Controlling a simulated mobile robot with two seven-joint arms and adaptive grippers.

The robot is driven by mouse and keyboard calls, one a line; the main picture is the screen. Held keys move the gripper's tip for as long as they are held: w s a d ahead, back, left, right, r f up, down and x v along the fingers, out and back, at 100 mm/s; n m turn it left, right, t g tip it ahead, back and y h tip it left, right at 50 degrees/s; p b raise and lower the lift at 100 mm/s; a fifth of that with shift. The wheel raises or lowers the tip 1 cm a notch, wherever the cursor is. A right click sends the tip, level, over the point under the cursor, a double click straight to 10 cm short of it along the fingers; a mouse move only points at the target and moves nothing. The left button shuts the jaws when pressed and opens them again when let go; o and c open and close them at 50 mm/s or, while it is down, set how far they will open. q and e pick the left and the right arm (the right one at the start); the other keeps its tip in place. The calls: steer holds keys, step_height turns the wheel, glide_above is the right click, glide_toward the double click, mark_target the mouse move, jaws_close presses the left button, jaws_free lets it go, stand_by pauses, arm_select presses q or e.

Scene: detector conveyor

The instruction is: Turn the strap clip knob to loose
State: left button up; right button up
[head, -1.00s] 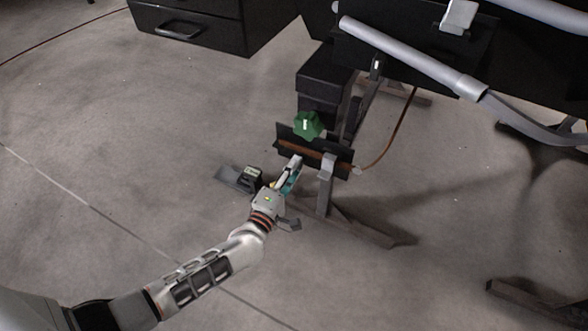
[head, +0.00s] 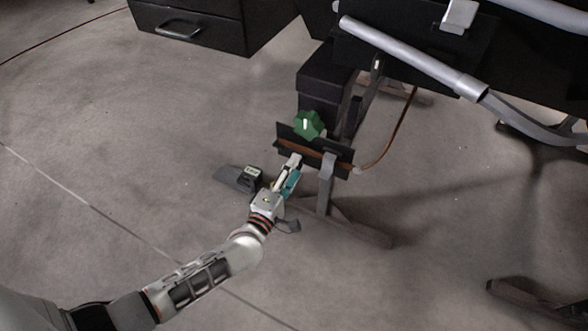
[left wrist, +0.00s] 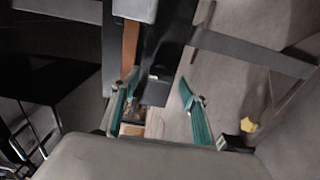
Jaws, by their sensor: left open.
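The green lobed knob (head: 309,124) with a white mark sits above a black plate (head: 339,168) under the conveyor frame. A brown strap (head: 300,146) runs along the plate and also shows in the left wrist view (left wrist: 131,42). My left gripper (head: 296,166) is just below the plate in the head view, apart from the knob. Its teal fingers are open in the left wrist view (left wrist: 158,78), with nothing held between them. The knob cannot be made out in the left wrist view. My right gripper is not in view.
A grey metal stand leg (head: 325,190) is close to the right of my left gripper. A small dark box with a label (head: 250,178) is on its left. A black drawer unit (head: 190,22) stands at the back. The floor at left is clear.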

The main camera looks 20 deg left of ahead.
arm_select(q)
steer(key=s, duration=1.1)
steer(key=shift+s+a, duration=0.2)
steer(key=shift+s, duration=0.05)
